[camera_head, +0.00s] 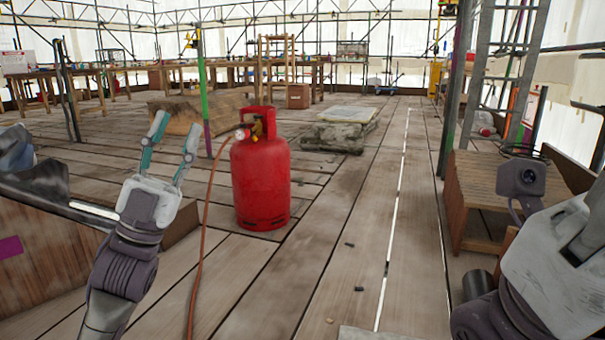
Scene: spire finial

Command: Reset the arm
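My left gripper (172,150) is raised at the left, with its two teal-and-grey fingers spread apart and nothing between them. It appears in front of and to the left of a red gas cylinder (262,180), with a visible gap between them in the picture. My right arm (555,270) comes in at the lower right, folded close to the camera. Its gripper fingers cannot be made out in this view.
An orange hose (203,240) runs from the cylinder's valve down across the plank floor (340,255). A wooden crate or stool (488,190) stands at the right beside a metal scaffold pole (455,95). A stone block (338,135) lies behind the cylinder. The middle floor is mostly clear.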

